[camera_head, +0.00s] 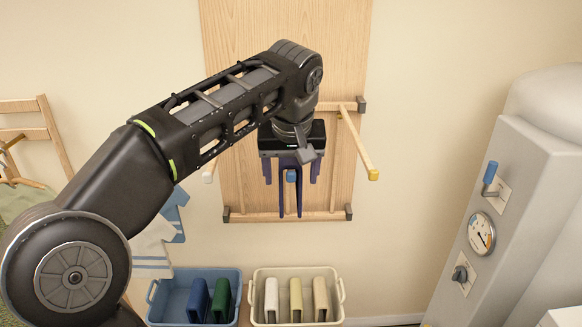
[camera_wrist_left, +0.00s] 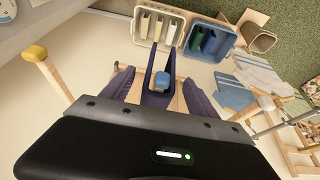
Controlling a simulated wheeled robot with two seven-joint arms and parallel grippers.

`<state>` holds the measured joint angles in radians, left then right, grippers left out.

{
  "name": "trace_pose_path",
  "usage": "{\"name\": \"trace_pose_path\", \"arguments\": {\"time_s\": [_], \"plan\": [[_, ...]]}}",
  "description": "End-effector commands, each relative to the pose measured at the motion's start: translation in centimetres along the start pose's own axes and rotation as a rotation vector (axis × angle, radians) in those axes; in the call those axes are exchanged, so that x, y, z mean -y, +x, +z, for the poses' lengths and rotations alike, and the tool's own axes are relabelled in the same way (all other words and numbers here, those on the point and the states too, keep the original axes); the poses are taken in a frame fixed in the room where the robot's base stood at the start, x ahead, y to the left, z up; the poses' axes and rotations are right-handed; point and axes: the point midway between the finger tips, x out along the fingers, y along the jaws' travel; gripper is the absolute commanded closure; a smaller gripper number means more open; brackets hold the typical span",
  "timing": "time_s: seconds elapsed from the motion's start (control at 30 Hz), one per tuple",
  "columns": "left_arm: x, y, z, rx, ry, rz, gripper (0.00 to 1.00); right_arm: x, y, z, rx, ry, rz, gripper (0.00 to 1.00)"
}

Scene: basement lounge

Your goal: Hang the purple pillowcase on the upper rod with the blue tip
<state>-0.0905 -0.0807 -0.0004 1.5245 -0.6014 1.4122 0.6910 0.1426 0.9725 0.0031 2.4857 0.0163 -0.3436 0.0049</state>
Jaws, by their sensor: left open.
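The purple pillowcase (camera_head: 282,197) hangs folded below my left gripper, its two panels on either side of the blue tip (camera_head: 291,175) of a rod. In the left wrist view the pillowcase (camera_wrist_left: 149,68) makes a narrow V shape with the blue tip (camera_wrist_left: 161,80) between its panels. My left gripper (camera_head: 291,172) is open, pointing down, with one finger on each side of the pillowcase and apart from it; the fingers (camera_wrist_left: 158,88) also show in the left wrist view. The gripper hides the top fold and most of the rod. My right gripper is out of view.
A rod with a yellow tip (camera_head: 373,174) juts out to the right, and a white-tipped rod (camera_head: 208,174) to the left. Below stand a blue bin (camera_head: 157,312) and a cream bin (camera_head: 260,314) with folded cloths. A grey machine (camera_head: 508,190) stands at right.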

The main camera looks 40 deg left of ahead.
Motion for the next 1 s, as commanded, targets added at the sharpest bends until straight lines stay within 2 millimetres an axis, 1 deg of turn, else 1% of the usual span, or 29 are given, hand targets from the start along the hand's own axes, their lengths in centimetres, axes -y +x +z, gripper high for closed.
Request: {"name": "trace_pose_path", "arguments": {"time_s": [0.03, 0.1, 0.4, 1.0], "plan": [[0.3, -0.3, -0.1, 0.003, -0.006, -0.005, 0.31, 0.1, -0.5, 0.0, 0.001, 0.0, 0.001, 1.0], [0.3, -0.7, -0.2, 0.003, -0.006, -0.004, 0.31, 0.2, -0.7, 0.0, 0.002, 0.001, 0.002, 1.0], [0.1, -1.9, -0.1, 0.002, -0.003, -0.004, 0.31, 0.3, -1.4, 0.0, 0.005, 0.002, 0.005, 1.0], [0.0, -2.1, 0.0, 0.001, 0.0, -0.003, 0.31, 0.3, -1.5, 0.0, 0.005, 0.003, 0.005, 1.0]]}}
